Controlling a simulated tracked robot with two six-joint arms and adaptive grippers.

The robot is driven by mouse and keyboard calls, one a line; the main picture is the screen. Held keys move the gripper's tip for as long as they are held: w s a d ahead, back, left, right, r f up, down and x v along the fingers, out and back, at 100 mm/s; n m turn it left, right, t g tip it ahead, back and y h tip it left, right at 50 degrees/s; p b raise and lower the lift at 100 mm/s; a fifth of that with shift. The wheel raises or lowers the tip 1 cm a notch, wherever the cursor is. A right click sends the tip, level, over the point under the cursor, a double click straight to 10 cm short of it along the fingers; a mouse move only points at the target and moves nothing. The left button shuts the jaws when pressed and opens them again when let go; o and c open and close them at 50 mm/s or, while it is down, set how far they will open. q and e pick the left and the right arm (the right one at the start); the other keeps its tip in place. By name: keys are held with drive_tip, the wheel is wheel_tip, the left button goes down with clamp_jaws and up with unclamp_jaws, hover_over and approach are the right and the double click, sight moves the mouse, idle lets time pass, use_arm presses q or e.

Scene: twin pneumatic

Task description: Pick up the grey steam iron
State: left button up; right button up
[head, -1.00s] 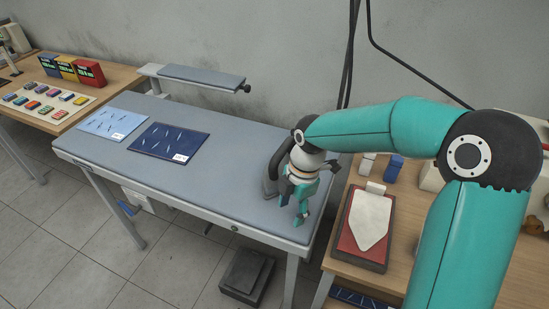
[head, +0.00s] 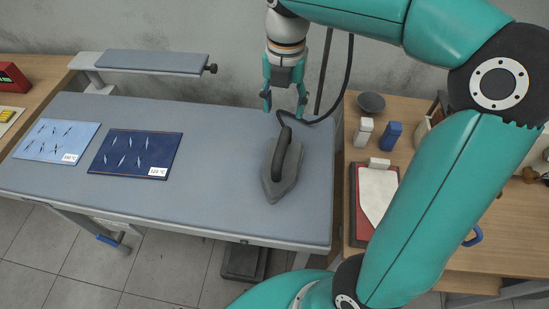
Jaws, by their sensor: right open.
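The grey steam iron (head: 283,171) lies on the right part of the grey ironing table (head: 225,208), with its dark handle up and its tip toward the front edge. A dark cord (head: 324,118) runs from its rear toward the back. My right gripper (head: 285,107) is open and empty, fingers pointing down, above and behind the iron's rear end in the picture. It does not appear to touch the iron. My left gripper is not in view.
A light blue card (head: 57,139) and a dark blue card (head: 136,154) lie on the table's left half. A sleeve board (head: 150,62) stands at the back left. The right wooden table (head: 440,225) holds a red-edged board (head: 374,205), white and blue bottles (head: 391,135) and a bowl (head: 371,103).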

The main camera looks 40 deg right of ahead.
sight(281, 145)
wheel_tip(281, 145, down, 10)
drive_tip(key=shift+s+f, duration=0.1)
drive_tip(key=f, duration=0.1)
drive_tip(key=f+p, duration=0.1)
drive_tip(key=f, duration=0.2)
drive_tip(key=shift+w+f, duration=0.15)
drive_tip(key=shift+w, duration=0.1)
drive_tip(key=shift+f, duration=0.5)
clamp_jaws()
drive_tip(key=shift+w+r, duration=0.15)
